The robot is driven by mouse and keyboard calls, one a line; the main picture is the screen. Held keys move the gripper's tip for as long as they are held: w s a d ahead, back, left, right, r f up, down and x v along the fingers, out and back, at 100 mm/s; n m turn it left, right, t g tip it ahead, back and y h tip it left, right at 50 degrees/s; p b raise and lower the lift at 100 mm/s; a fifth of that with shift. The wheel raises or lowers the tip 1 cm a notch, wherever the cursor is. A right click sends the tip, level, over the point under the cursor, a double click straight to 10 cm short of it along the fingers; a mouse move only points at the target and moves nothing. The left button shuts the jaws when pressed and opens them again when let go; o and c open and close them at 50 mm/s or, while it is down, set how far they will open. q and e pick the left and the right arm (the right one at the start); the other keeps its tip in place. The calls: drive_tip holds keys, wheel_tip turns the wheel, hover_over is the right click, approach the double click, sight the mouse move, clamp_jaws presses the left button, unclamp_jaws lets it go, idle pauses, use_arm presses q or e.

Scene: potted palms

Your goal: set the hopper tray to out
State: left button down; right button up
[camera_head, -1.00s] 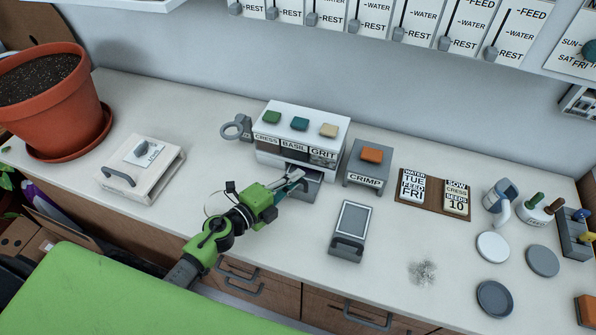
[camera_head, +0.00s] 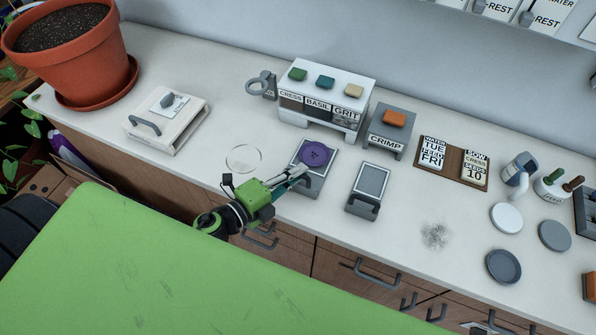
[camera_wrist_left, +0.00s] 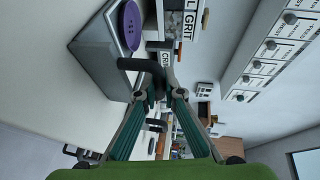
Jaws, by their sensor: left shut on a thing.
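The seed hopper (camera_head: 327,88) is a white block with green, teal and tan buttons and CRESS, BASIL and GRIT windows. Its grey hopper tray (camera_head: 309,183) stands pulled out in front of it, with a purple round thing (camera_head: 314,153) on top. In the left wrist view the tray (camera_wrist_left: 97,58) and the purple thing (camera_wrist_left: 131,25) are close at upper left. My left gripper (camera_head: 304,171) is at the tray's front, shut on its dark handle (camera_wrist_left: 139,65). The fingers partly hide the grip. My right gripper is not in view.
A second grey tray-like box (camera_head: 369,190) with a handle stands just right. The CRIMP block (camera_head: 390,130) is behind it. A clear round dish (camera_head: 243,158) lies to the left, near a white handled box (camera_head: 167,121). Dark specks (camera_head: 435,235) lie on the counter at right.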

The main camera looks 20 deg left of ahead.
use_arm(q)
drive_tip(key=shift+s+f, duration=0.1)
drive_tip(key=shift+f, duration=0.05)
drive_tip(key=c, duration=2.1)
unclamp_jaws()
drive_tip(key=shift+s, duration=0.1)
drive_tip(key=shift+c, duration=0.2)
drive_tip(key=v, duration=1.2)
drive_tip(key=shift+r, duration=0.2)
